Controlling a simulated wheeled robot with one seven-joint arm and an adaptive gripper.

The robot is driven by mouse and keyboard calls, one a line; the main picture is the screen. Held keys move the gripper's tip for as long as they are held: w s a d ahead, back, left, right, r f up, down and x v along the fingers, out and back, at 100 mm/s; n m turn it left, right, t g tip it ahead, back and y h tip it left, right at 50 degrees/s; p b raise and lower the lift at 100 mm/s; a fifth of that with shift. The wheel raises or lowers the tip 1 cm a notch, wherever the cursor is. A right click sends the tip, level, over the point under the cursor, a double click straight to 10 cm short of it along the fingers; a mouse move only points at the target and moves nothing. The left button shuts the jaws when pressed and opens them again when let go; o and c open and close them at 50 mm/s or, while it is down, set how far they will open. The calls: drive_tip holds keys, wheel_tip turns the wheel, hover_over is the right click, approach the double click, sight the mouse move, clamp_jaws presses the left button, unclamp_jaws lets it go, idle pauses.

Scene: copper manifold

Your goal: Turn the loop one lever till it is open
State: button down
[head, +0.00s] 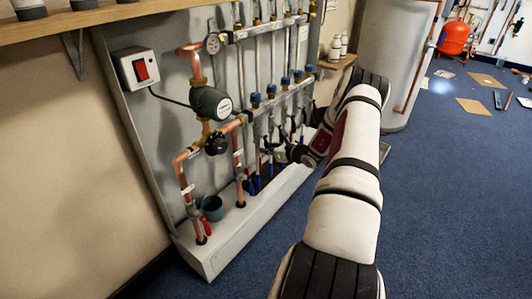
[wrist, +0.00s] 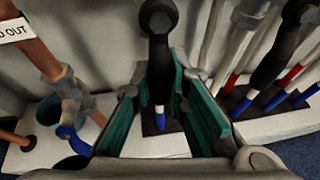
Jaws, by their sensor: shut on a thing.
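The copper manifold (head: 250,100) stands on a grey backboard, with a row of valves and pipes. In the wrist view a black lever (wrist: 159,65) hangs straight down from its hex nut, between the green pads of my gripper (wrist: 163,98). My gripper is shut on this lever; I take it as the loop one lever, though no label for it is readable. In the head view my gripper (head: 284,150) reaches in from the right at the lower valves, and its fingertips and the held lever are hard to make out.
Another black lever (wrist: 273,60) hangs close on the right, beside pipes with red and blue bands. A teal cup (head: 212,208), a pump (head: 210,102) and copper pipes are on the left. A white ledge (head: 225,240) runs below. The blue floor (head: 440,200) on the right is clear nearby.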

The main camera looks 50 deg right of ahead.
drive_tip(key=shift+d+n, duration=0.2)
drive_tip(key=shift+n, duration=0.1)
idle(0.4)
drive_tip(key=c, duration=1.6)
unclamp_jaws()
drive_tip(key=shift+o, duration=0.2)
drive_tip(key=v, duration=1.2)
drive_tip(key=shift+s+a, duration=0.1)
